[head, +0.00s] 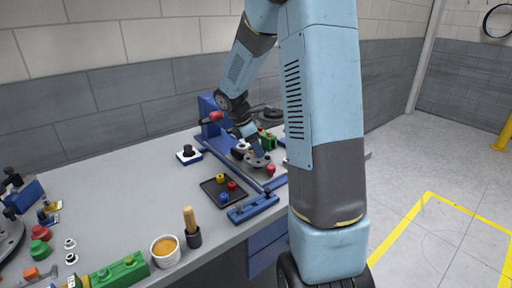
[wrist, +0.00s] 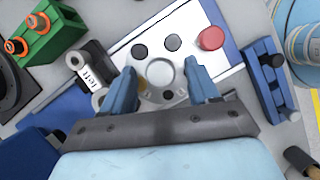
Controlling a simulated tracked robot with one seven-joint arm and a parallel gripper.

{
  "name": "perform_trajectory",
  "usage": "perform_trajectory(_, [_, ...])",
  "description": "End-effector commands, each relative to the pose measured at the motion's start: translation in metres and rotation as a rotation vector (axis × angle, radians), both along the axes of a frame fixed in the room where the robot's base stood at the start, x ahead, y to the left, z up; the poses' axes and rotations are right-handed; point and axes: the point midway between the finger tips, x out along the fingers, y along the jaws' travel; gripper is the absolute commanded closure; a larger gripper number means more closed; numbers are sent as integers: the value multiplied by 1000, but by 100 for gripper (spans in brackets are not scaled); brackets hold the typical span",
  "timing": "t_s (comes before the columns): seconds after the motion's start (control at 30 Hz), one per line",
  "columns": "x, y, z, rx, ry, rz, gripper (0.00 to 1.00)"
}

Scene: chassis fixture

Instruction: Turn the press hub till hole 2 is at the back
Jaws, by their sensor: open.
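The press hub (wrist: 160,72) is a round grey part with a pale centre, seen from above in the wrist view. Dark round spots lie around it. I cannot read any hole number, so I cannot tell which is hole 2. In the head view the hub (head: 258,160) sits on the blue-edged fixture, partly hidden by my gripper. My gripper (wrist: 160,67) is open, with one blue finger on each side of the hub's centre. I cannot tell whether the fingers touch it. A red knob (wrist: 211,38) stands to the right of the hub.
A grey post with a tag reading "left" (wrist: 85,75) stands beside my left finger. A green block with orange-ringed holes (wrist: 38,35) is at upper left. In the head view, a black tray (head: 211,192) with coloured pegs and a white bowl (head: 165,252) stand nearer on the bench.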

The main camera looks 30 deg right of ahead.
Motion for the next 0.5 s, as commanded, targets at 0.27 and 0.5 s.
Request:
perform_trajectory(0.27, [0, -1, -1, 0, 0, -1, 40])
perform_trajectory(0.5, [0, 0, -1, 0, -1, -1, 63])
